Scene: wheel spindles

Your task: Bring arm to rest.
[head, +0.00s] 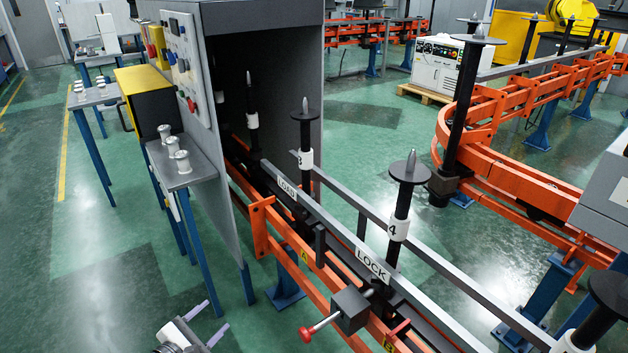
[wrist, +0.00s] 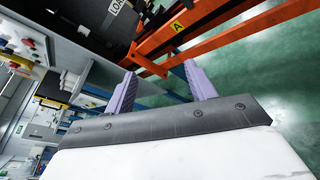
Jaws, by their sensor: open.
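My gripper (head: 206,324) shows at the bottom of the head view, left of the orange rail. Its two purple fingers stand apart with nothing between them. In the wrist view my gripper (wrist: 158,88) is also open and empty, with the floor and the orange rail (wrist: 225,38) beyond the fingertips. The gripper touches nothing that I can see. Most of my arm is out of the head view.
The conveyor rail (head: 290,238) with black spindles (head: 401,205) runs from the grey cabinet (head: 262,22) to the lower right. A red-knobbed lever (head: 306,334) sticks out toward my gripper. A small table (head: 190,176) holds white spools (head: 173,145). Green floor (head: 95,270) at left is clear.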

